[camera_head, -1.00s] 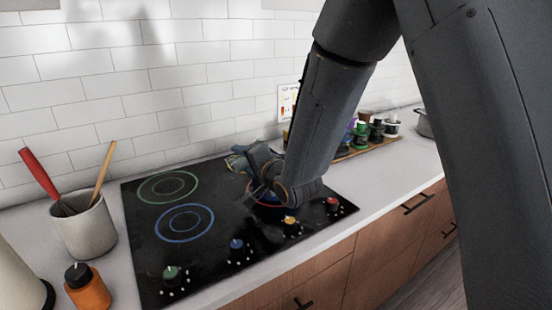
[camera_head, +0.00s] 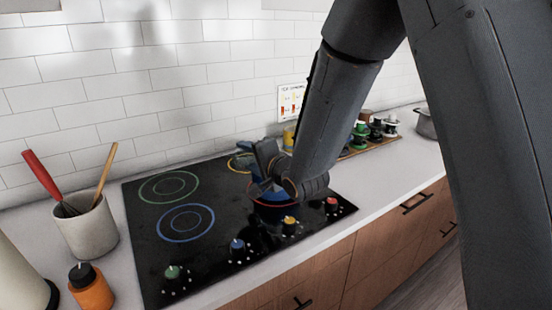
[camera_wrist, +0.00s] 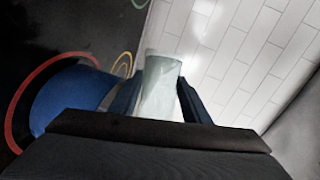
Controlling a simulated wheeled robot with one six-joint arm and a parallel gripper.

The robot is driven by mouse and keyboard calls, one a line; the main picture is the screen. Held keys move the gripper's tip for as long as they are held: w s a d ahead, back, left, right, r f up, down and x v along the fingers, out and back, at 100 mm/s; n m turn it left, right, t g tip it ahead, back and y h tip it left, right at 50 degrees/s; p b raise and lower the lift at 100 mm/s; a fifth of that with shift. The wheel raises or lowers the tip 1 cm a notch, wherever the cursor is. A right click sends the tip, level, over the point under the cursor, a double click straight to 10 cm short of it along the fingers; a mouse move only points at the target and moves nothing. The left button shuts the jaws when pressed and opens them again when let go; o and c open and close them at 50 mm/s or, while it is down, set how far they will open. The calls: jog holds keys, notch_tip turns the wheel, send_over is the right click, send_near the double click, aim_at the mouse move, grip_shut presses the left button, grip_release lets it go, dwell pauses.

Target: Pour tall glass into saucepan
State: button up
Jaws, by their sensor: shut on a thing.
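My gripper (camera_head: 256,160) is over the back right of the black cooktop, partly hidden by my arm. In the wrist view its jaws (camera_wrist: 160,84) are shut on the tall glass (camera_wrist: 161,72), which is pale and see-through. I cannot tell its exact tilt or what it holds. A blue round vessel, apparently the saucepan (camera_head: 272,202), stands on the red-ringed burner just below my gripper. It also shows left of the glass in the wrist view (camera_wrist: 68,98). Its inside is hidden.
The cooktop (camera_head: 145,255) has coloured rings and knobs along its front. A utensil crock (camera_head: 87,232) and an orange bottle (camera_head: 92,290) stand at left. Spice jars (camera_head: 376,130) and a grey pot (camera_head: 427,125) stand at right. The tiled wall (camera_head: 150,90) is close behind.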

jog(key=shift+w+d+r+m+p, duration=0.15)
jog(key=shift+r+m+p, duration=0.45)
jog(key=shift+p, duration=0.25)
dwell(0.3)
jog(key=shift+r+m+y, duration=0.15)
jog(key=shift+m+y, duration=0.15)
jog(key=shift+y, duration=0.1)
